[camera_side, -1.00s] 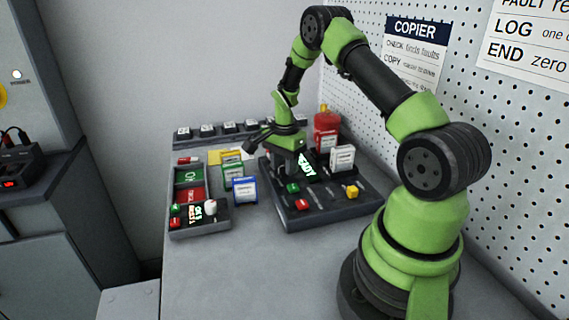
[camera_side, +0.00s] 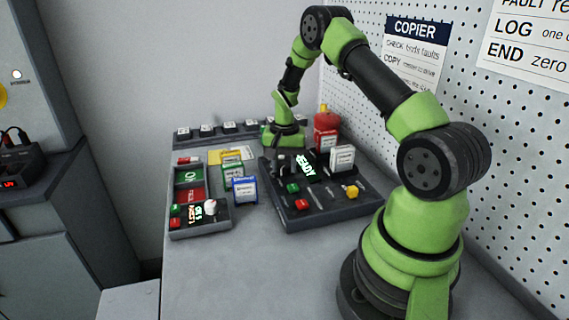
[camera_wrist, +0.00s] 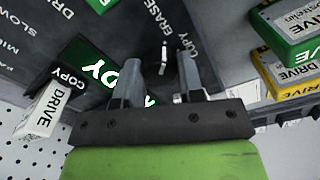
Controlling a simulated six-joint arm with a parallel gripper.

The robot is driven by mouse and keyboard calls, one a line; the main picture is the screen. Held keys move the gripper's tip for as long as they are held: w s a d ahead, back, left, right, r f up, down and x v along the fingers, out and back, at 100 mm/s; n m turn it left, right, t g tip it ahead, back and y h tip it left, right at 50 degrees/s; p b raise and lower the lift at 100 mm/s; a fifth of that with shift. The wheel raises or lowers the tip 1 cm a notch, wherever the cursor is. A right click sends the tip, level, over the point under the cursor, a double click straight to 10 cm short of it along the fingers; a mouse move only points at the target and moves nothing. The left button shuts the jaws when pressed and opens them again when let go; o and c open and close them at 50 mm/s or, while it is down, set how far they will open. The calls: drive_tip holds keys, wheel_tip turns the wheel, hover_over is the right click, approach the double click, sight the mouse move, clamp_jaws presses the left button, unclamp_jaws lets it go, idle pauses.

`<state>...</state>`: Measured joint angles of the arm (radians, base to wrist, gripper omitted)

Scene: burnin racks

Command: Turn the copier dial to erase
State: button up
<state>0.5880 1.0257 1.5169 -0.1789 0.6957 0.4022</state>
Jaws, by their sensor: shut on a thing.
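The copier (camera_side: 332,213) is a dark sloped console with a lit READY screen (camera_side: 306,167). My gripper (camera_side: 285,166) points down at its far left part, hiding the dial in the side view. In the wrist view my gripper (camera_wrist: 160,66) has one finger on each side of the dial (camera_wrist: 163,58) and is shut on it. A white pointer line runs up the picture between the fingers. The ERASE label (camera_wrist: 157,18) lies above the dial and the COPY label (camera_wrist: 188,42) to its right. The dial's exact setting is hard to read.
A white drive (camera_side: 342,158) and a red bottle (camera_side: 326,132) stand at the copier's back. Green, yellow and blue-edged drives (camera_side: 244,190) stand to its left, beside a tray with buttons (camera_side: 201,228). The front of the table is clear.

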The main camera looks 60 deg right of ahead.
sight(284, 165)
idle(0.3)
drive_tip(key=o, duration=0.9)
wheel_tip(284, 165, up, 10)
drive_tip(key=shift+r, duration=0.1)
drive_tip(key=a+r+n+t, duration=0.2)
drive_tip(key=a+r, duration=0.6)
drive_tip(key=r, duration=0.1)
drive_tip(key=s+a+r+n+t+y, duration=0.1)
drive_tip(key=s+a+r+n+t, duration=0.1)
drive_tip(key=s+a, duration=0.5)
drive_tip(key=s+a+r+n+t+y, duration=0.1)
drive_tip(key=s+a+r+n+t, duration=0.2)
drive_tip(key=s+a+r+n, duration=0.2)
drive_tip(key=s+a, duration=0.3)
drive_tip(key=s, duration=0.1)
drive_tip(key=shift+r, duration=0.3)
